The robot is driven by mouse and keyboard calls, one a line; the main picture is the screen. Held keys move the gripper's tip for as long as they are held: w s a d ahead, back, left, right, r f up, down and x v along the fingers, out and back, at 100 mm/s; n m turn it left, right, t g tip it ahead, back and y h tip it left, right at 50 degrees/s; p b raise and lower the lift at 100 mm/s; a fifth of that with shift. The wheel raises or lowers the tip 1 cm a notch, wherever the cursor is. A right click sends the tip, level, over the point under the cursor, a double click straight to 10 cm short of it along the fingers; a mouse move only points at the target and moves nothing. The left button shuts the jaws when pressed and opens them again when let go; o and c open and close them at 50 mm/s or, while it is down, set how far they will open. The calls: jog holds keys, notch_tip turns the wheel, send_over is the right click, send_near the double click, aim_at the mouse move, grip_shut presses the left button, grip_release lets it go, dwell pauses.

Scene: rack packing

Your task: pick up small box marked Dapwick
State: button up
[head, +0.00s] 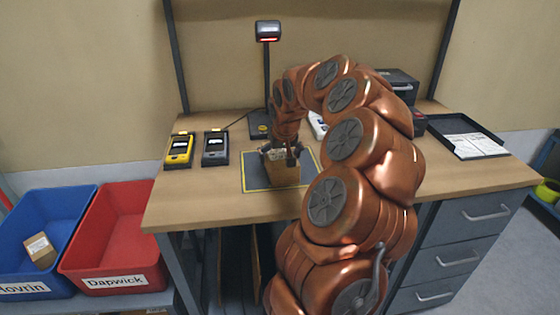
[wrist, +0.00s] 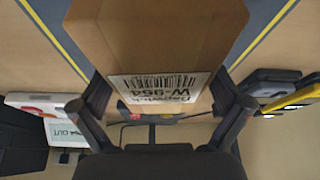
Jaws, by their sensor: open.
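The small cardboard box (head: 284,174) stands on the dark mat with the yellow border (head: 254,178) on the desk. In the wrist view the box (wrist: 155,40) shows a white label with a barcode, upside down, that reads Dapwick W-954. My gripper (head: 281,150) is at the top of the box. In the wrist view the fingers of my gripper (wrist: 160,110) are open, one on each side of the box's labelled end. I cannot tell whether they touch it.
A red bin marked Dapwick (head: 113,281) and a blue bin marked Hovrin (head: 26,288) with a box inside stand at left. Yellow (head: 179,150) and grey (head: 215,148) handheld devices lie left of the mat. A scanner on a stand (head: 267,32) rises behind. A black tray (head: 466,137) is at right.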

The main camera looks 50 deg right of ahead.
jog(key=shift+x, duration=1.1)
jog(key=c, duration=1.1)
